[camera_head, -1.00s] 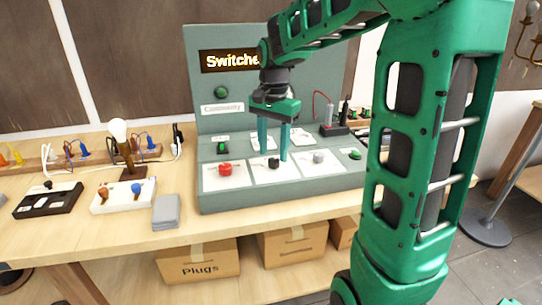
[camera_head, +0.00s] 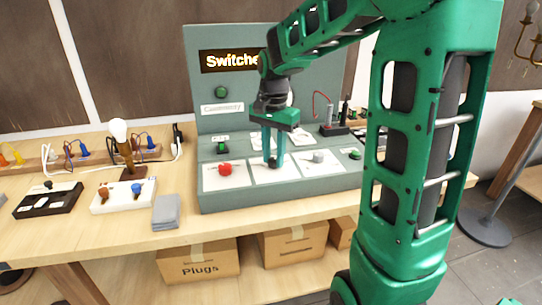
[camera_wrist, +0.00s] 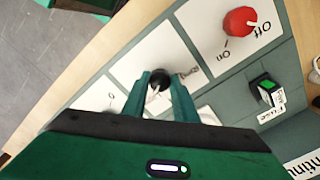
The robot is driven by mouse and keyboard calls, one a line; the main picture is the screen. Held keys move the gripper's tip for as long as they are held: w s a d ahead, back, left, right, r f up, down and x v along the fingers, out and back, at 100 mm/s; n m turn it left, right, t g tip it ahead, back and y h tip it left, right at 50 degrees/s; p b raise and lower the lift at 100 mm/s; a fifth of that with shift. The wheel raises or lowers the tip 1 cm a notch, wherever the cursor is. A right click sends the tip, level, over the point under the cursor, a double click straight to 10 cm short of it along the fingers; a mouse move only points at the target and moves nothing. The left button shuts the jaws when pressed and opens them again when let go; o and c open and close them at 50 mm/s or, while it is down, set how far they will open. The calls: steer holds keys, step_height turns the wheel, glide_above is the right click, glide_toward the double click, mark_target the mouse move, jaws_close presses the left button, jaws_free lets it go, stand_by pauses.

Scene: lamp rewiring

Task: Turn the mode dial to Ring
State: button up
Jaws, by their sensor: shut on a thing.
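The black mode dial (camera_wrist: 158,80) sits on a white label plate in the middle of the switch panel (camera_head: 215,190). In the wrist view my gripper (camera_wrist: 160,84) has one finger on each side of the dial and is shut on it. In the head view my gripper (camera_head: 273,163) reaches down to the panel's middle plate and mostly hides the dial. Lettering shows on the plate beside the dial, too small and tilted to read surely.
A red knob (camera_head: 225,169) sits left of the dial and a grey knob (camera_head: 318,156) right of it. A grey cloth-like block (camera_head: 166,212) lies on the bench to the left.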

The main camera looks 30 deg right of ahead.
steer(key=shift+w+a+n, duration=0.1)
steer(key=shift+n, duration=0.2)
steer(key=n, duration=0.6)
steer(key=shift+n, duration=0.3)
steer(key=n, duration=1.1)
steer(key=shift+r+n, duration=0.1)
steer(key=shift+n, duration=0.3)
steer(key=n, duration=0.4)
steer(key=shift+w+d+n, duration=0.1)
steer(key=shift+d+n, duration=0.1)
steer(key=shift+n, duration=0.2)
steer(key=o, duration=1)
steer(key=shift+o, duration=0.4)
